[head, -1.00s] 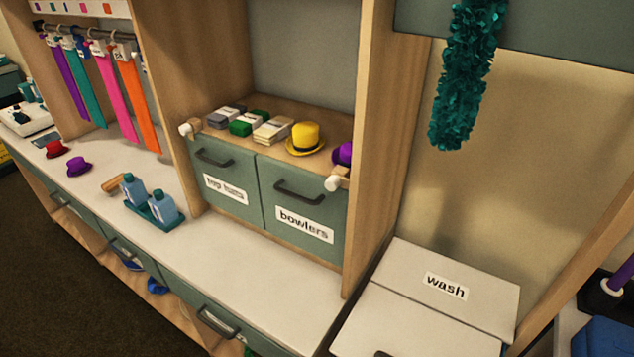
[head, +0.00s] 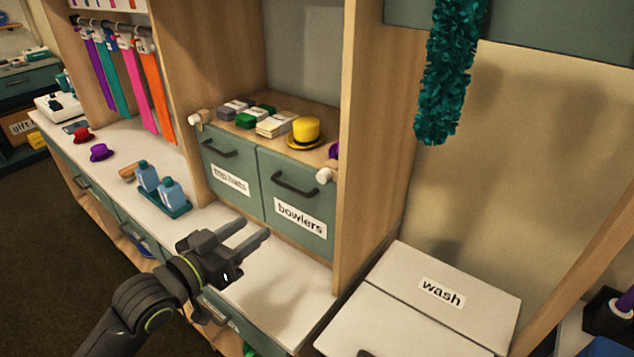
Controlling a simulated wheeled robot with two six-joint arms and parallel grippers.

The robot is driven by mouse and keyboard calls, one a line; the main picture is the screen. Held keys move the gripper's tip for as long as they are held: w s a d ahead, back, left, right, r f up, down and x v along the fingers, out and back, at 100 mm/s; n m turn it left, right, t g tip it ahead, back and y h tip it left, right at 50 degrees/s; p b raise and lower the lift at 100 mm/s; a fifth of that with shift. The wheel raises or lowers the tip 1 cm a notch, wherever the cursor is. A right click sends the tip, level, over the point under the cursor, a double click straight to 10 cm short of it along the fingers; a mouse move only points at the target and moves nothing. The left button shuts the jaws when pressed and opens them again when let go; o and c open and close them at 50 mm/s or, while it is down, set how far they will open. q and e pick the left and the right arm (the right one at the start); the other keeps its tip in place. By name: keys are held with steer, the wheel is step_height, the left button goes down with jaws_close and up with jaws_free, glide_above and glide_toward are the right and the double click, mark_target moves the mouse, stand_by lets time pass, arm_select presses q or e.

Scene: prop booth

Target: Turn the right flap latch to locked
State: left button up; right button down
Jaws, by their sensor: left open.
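The right flap latch (head: 325,175) is a white knob on a small wooden block at the upper right corner of the flap labelled "bowlers" (head: 285,208). A like white latch (head: 196,117) sits at the upper left corner of the flap labelled "top hats" (head: 224,160). Both green flaps have dark bar handles and look closed. My left gripper (head: 256,232) is open and empty above the white counter, in front of and below the flaps and apart from the right latch. My right gripper is not in view.
A yellow hat (head: 305,133) and several stacked cloths (head: 275,124) lie on the shelf above the flaps. Two blue bottles stand in a teal tray (head: 180,210) on the counter. A wooden upright (head: 368,130) stands right of the latch, with a "wash" box (head: 440,290) beyond.

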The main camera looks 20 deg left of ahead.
arm_select(q)
step_height(320, 180, up, 3)
steer(key=s+d+h, duration=0.1)
steer(key=d, duration=0.1)
steer(key=p, duration=0.2)
glide_toward(320, 178)
steer(key=shift+m, duration=0.4)
steer(key=x, duration=0.9)
steer(key=c, duration=1)
